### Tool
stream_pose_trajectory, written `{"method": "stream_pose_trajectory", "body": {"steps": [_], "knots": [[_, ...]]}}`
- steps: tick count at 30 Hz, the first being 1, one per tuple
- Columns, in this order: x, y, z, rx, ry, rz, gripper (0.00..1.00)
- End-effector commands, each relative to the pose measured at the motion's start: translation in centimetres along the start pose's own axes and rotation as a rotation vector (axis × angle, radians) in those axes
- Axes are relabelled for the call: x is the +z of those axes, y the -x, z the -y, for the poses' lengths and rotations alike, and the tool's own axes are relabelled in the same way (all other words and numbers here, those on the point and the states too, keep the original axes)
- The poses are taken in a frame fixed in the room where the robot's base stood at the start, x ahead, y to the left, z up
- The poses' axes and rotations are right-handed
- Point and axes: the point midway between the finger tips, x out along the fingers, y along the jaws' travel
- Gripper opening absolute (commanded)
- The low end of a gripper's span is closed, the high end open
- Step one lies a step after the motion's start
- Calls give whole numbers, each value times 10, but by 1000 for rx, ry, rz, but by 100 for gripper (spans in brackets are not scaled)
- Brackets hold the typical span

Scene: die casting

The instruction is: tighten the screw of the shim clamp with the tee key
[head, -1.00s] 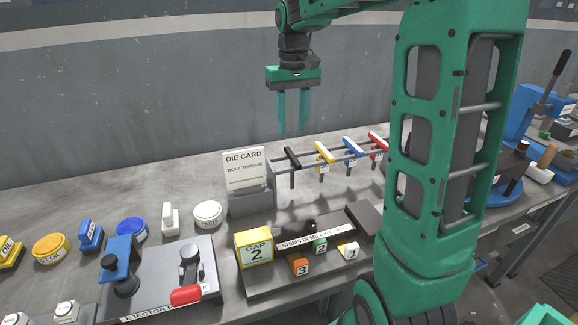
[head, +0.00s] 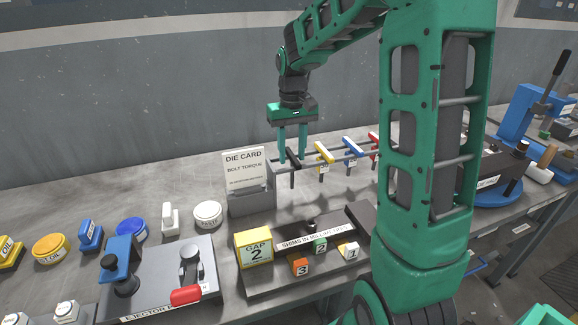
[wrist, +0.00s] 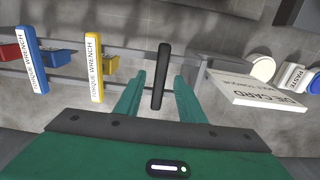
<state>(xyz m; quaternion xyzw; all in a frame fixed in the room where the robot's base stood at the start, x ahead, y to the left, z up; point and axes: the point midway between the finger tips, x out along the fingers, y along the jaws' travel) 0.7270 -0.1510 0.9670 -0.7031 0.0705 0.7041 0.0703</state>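The black tee key (head: 293,163) hangs at the left end of the tool rack, with its dark crossbar on top. In the wrist view its black handle (wrist: 161,70) lies between my two fingers, with a gap on each side. My gripper (head: 291,158) is open and points down at the rack; its fingers also show in the wrist view (wrist: 159,78). The shim block (head: 285,275) is in front of the rack, with a small dark upright part (head: 311,226) that may be the clamp screw. My arm hides some of the block's right surroundings.
Yellow (head: 324,153), blue (head: 352,148) and red (head: 374,143) torque wrenches hang right of the key. The die card (head: 244,170) stands close on the left. Numbered shims and a yellow gap sign (head: 254,247) are in front. The ejector fixture (head: 155,280) is front left.

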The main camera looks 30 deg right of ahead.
Motion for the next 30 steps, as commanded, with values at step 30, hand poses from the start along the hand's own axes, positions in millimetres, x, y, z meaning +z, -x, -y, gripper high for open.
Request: {"method": "stream_pose_trajectory", "body": {"steps": [30], "knots": [[-1, 32, 0, 0, -1, -2, 0]]}}
